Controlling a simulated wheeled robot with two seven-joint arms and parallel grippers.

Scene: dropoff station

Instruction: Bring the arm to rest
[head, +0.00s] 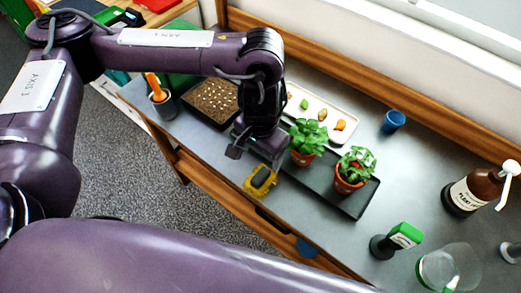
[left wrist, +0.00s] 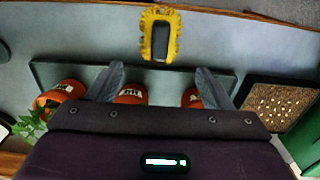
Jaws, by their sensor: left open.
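My left arm comes in from the left. Its gripper (head: 257,158) points down over the bench, at the left end of a dark tray (head: 349,204). Its fingers are apart, with nothing seen held between them; they also show in the left wrist view (left wrist: 163,80). Two potted plants in orange pots, one nearer the gripper (head: 306,141) and one further right (head: 355,169), stand on the tray. The left wrist view shows three orange pots, one of them (left wrist: 130,94) between the fingers in the picture. My right gripper is not in view.
A yellow-and-black object (head: 260,180) lies near the bench's front edge, close to the gripper. A seed tray (head: 211,99) and a cup with orange-handled items (head: 163,104) stand left. A white tray (head: 336,112), blue cup (head: 393,121) and brown bottle (head: 474,191) stand behind and right.

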